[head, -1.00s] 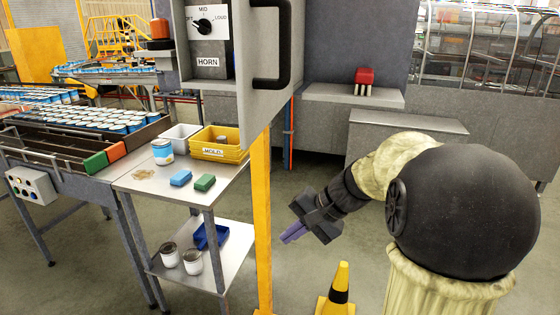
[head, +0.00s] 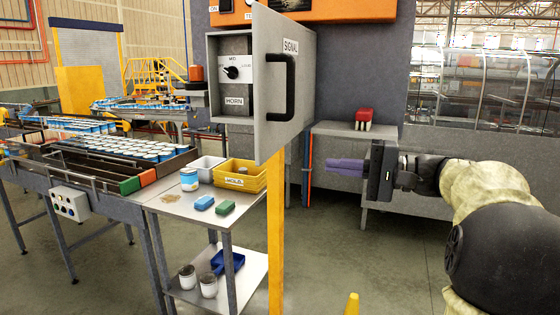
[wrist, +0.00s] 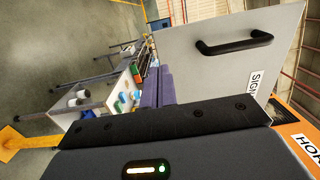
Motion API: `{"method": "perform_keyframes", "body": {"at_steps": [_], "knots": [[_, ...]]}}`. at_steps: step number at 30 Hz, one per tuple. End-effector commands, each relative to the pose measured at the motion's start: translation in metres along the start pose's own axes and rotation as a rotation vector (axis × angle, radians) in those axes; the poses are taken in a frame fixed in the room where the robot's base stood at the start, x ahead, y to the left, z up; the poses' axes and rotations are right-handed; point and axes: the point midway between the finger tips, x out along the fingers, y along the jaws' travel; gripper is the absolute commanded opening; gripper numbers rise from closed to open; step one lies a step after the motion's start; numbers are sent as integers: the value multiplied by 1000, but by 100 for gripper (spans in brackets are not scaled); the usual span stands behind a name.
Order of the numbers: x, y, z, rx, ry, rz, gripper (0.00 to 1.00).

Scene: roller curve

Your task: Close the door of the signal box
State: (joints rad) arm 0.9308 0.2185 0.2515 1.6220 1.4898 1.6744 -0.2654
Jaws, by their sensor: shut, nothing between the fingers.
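The signal box (head: 231,100) is a grey box on a yellow post, with a dial panel and a HORN label inside. Its grey door (head: 266,95), marked SIGNAL, stands open toward me. The door carries a black bar handle (head: 291,88). In the wrist view the door (wrist: 235,55) and its handle (wrist: 235,43) fill the upper right. My gripper (head: 329,166) is shut and empty, its purple fingers pointing left. In the head view it appears right of the door and lower than the handle. In the wrist view the fingers (wrist: 157,87) appear beside the door, not visibly touching it.
A metal cart (head: 172,207) with a yellow bin (head: 240,178), cans and blocks stands below left of the box. The yellow post (head: 276,235) holds the box up. A grey bench (head: 345,133) is behind my gripper.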

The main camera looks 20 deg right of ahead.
Motion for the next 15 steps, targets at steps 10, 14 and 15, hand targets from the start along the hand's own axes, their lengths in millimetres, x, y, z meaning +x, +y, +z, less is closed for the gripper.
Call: {"method": "perform_keyframes", "body": {"at_steps": [10, 14, 15], "knots": [[14, -2, -3, 2, 14, 2, 0], [36, -4, -2, 4, 11, 2, 0], [44, -3, -2, 4, 12, 3, 0]]}}
